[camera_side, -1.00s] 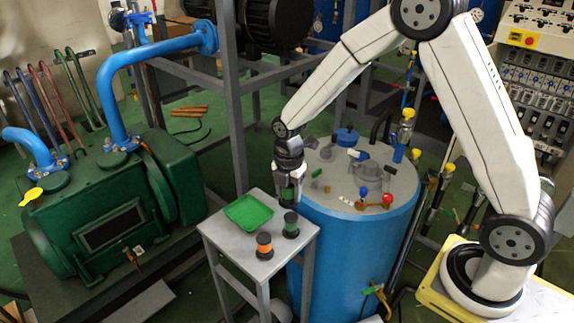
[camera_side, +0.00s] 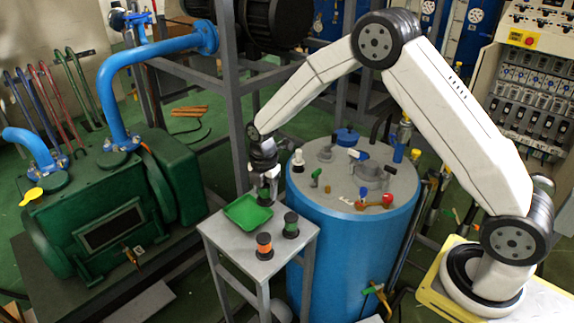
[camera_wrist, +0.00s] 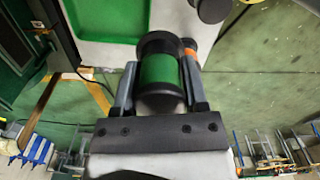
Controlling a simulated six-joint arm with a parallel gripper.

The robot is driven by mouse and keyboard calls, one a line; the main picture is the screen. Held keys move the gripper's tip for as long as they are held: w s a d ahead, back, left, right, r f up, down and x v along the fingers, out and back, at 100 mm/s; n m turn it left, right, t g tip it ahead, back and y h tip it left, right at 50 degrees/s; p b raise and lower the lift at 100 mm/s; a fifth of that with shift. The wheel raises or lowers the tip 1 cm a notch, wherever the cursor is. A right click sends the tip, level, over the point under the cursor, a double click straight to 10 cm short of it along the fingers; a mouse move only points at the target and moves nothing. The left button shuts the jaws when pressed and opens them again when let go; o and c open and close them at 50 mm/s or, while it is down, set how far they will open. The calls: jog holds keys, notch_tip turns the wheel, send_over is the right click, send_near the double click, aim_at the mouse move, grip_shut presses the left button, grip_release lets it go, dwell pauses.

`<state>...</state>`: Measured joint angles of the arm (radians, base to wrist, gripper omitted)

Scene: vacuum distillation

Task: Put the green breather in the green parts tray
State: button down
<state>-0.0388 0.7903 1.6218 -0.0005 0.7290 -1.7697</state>
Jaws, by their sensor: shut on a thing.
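My gripper (camera_side: 265,193) is shut on the green breather (camera_wrist: 159,74), a green cylinder with black ends. In the side view the breather (camera_side: 264,197) hangs upright beside the far right corner of the green parts tray (camera_side: 230,222), seemingly a little above the small table. In the wrist view the tray (camera_wrist: 105,32) lies just beyond the breather, to the upper left. A second green and black cylinder (camera_side: 291,225) stands on the table right of the tray. An orange and black cylinder (camera_side: 264,246) stands in front of the tray.
The small grey table (camera_side: 237,247) is narrow, with a bare strip along its front. A blue vessel (camera_side: 345,255) with valves on its lid stands close on the right. A grey frame post (camera_side: 236,130) rises behind, and a green pump (camera_side: 105,225) stands left.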

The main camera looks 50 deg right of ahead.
jog(key=w+f, duration=0.6)
jog(key=w, duration=0.1)
jog(key=shift+w+a+f, duration=0.1)
jog(key=shift+w+f, duration=0.05)
jog(key=shift+f, duration=0.2)
jog(key=shift+w+f, duration=0.2)
jog(key=shift+f, duration=1.55)
jog(key=shift+f, duration=0.1)
jog(key=shift+c, duration=0.5)
grip_release()
notch_tip(320, 180, up, 12)
